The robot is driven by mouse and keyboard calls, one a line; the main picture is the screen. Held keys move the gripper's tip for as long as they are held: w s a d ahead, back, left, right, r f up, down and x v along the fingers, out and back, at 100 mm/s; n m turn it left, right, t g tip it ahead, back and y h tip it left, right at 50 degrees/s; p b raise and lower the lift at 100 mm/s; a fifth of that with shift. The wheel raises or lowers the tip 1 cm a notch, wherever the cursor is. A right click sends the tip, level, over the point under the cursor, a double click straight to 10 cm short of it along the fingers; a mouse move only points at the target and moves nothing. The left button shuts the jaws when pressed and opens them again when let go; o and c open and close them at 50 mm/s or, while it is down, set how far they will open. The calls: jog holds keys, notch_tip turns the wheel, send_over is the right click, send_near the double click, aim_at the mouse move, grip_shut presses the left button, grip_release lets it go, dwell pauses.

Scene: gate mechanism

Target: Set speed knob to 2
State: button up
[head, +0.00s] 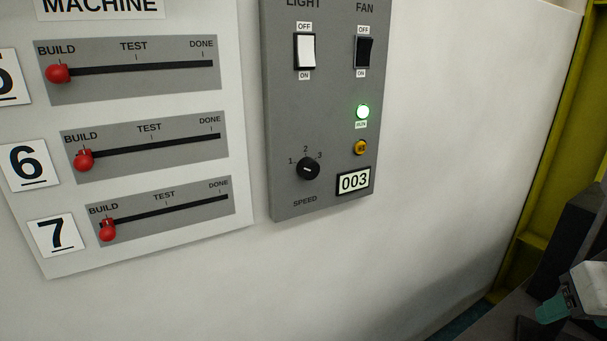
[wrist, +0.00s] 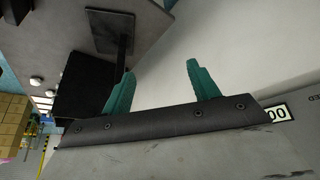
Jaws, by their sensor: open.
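The speed knob (head: 308,169) is a round black dial low on the grey control panel (head: 330,197). The marks 1, 2 and 3 arc above it and the word SPEED is below. A short white line lies slantwise across its face; I cannot tell for sure which number it points to. My gripper (head: 553,311) is at the lower right of the head view, well apart from the knob and partly cut off. In the wrist view my gripper (wrist: 160,80) has its two teal fingers spread, with nothing between them. The knob is not seen there.
Red-knobbed sliders (head: 84,160) are at left. The wall (head: 440,150) right of the panel is bare.

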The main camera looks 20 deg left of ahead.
jog(key=w+a+n+t+y, duration=0.2)
jog(key=w+a+t, duration=0.1)
jog(key=w+a, duration=0.6)
jog(key=n+t+y, duration=0.3)
jog(key=n+y, duration=0.3)
jog(key=y, duration=0.5)
send_near(312, 172)
jog(key=a, duration=0.1)
jog(key=x, duration=0.8)
jog(key=shift+w+d, duration=0.2)
jog(key=shift+d, duration=0.05)
jog(key=c, duration=1)
